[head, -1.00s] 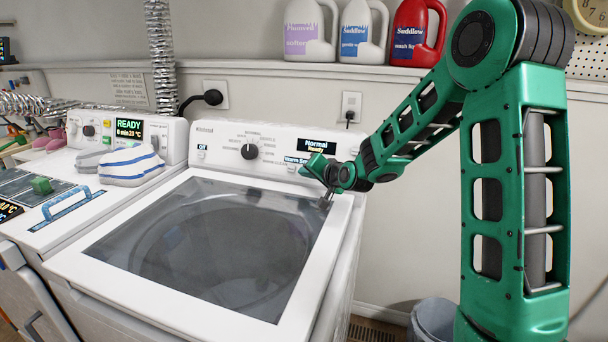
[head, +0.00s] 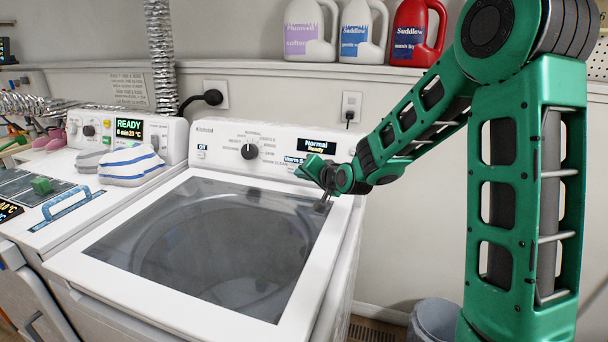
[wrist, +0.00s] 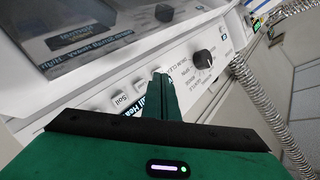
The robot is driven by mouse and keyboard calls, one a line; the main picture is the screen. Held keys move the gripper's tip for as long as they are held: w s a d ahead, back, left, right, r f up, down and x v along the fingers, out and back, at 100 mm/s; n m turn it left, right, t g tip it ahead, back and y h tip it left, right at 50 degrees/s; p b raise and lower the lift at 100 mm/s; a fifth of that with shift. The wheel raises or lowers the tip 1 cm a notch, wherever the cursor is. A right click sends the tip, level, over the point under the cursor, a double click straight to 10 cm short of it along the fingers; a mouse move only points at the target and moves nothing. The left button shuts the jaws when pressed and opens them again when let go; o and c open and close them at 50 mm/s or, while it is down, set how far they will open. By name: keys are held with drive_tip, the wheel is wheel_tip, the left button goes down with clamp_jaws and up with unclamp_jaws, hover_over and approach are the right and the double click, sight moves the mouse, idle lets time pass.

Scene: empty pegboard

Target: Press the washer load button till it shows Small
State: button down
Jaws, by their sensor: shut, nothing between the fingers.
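The white washer (head: 95,255) has a control panel with a dark knob (head: 250,151) and a display (head: 318,146) reading "Normal Ready". A small label strip (head: 294,160) below it shows "Warm S" before my gripper covers the rest. In the wrist view, the strip (wrist: 133,109) shows letters like "all Hea", partly hidden by my fingers. A button marked "Soil" (wrist: 118,101) shows there, with another button beside it near the fingers. The load button cannot be made out for certain. My gripper (wrist: 160,78) is shut and empty, in front of the panel's right part; contact cannot be told.
A dryer-like machine (head: 60,225) stands at left with a striped cloth (head: 130,165) on it. Bottles, including a red one (head: 417,32), stand on the shelf above. A grey bin (head: 433,322) is on the floor at right. The washer's glass lid (head: 205,240) is closed.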

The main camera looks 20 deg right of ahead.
drive_tip(key=shift+s+a+r, duration=0.2)
drive_tip(key=shift+s+a, duration=0.15)
drive_tip(key=shift+s, duration=0.15)
drive_tip(key=shift+s+a+r, duration=0.2)
drive_tip(key=shift+s+a, duration=0.15)
drive_tip(key=shift+s, duration=0.1)
idle(0.3)
drive_tip(key=s+d+g, duration=0.1)
drive_tip(key=s+d, duration=0.1)
drive_tip(key=s+d+f+n+g+h, duration=0.1)
drive_tip(key=s+d, duration=0.1)
drive_tip(key=s, duration=0.1)
drive_tip(key=s+d+f+h, duration=0.1)
drive_tip(key=s+d, duration=0.1)
drive_tip(key=d, duration=0.1)
drive_tip(key=shift+s+g, duration=0.15)
drive_tip(key=shift+g, duration=0.25)
drive_tip(key=s+d+f+g+h, duration=0.1)
drive_tip(key=s+d+g, duration=0.1)
drive_tip(key=s+d, duration=0.35)
drive_tip(key=s+d+g+h, duration=0.1)
drive_tip(key=s+d+g, duration=0.15)
drive_tip(key=s, duration=0.55)
drive_tip(key=s+d+g+y, duration=0.1)
drive_tip(key=s+g, duration=0.5)
drive_tip(key=s, duration=2.1)
drive_tip(key=shift+d+f, duration=0.4)
drive_tip(key=shift+d, duration=0.3)
